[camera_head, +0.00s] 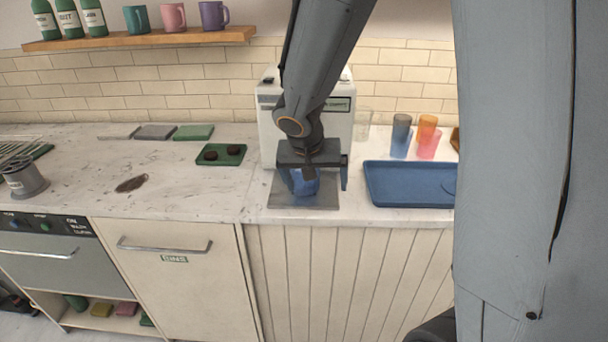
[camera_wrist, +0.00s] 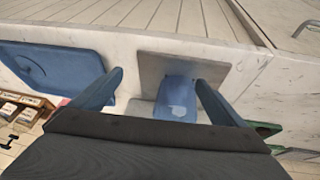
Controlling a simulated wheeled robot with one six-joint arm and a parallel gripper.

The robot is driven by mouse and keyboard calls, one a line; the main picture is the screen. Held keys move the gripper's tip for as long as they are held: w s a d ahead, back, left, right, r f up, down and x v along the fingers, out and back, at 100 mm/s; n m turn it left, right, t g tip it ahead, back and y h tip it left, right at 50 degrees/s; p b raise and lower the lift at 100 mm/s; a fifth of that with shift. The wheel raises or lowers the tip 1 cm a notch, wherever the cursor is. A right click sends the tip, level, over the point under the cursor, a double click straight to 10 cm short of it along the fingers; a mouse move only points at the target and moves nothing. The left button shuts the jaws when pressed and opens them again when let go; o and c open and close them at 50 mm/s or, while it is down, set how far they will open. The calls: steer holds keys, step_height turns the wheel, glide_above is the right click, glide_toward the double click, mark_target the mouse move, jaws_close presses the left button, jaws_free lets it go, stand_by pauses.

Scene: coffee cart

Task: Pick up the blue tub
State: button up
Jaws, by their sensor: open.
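The blue tub (camera_head: 306,186) stands on a grey square plate (camera_head: 288,203) in front of a white machine. My gripper (camera_head: 317,184) is just above and around it, with one finger at each side, and it hides part of the tub. In the wrist view, the blue tub (camera_wrist: 177,99) lies between the two open fingers of my gripper (camera_wrist: 160,82), closer to the right finger. A gap shows between the left finger and the tub. I cannot tell whether the right finger touches it.
The white machine (camera_head: 268,120) stands close behind. A blue tray (camera_head: 410,203) lies to the right, with several coloured cups (camera_head: 402,130) behind it. A green tray (camera_head: 232,158) with dark round items lies to the left. A dark spill (camera_head: 131,183) marks the counter further left.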

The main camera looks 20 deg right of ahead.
steer(key=w+a+r+m+t, duration=0.1)
steer(key=w+a+r+t, duration=0.1)
steer(key=w, duration=0.4)
steer(key=shift+a+p+x, duration=0.2)
steer(key=shift+p+x, duration=1.15)
steer(key=shift+x, duration=2.55)
steer(key=shift+w, duration=0.1)
steer(key=c, duration=1.5)
steer(key=shift+o, duration=0.2)
steer(key=shift+r+b, duration=0.25)
steer(key=shift+b, duration=0.05)
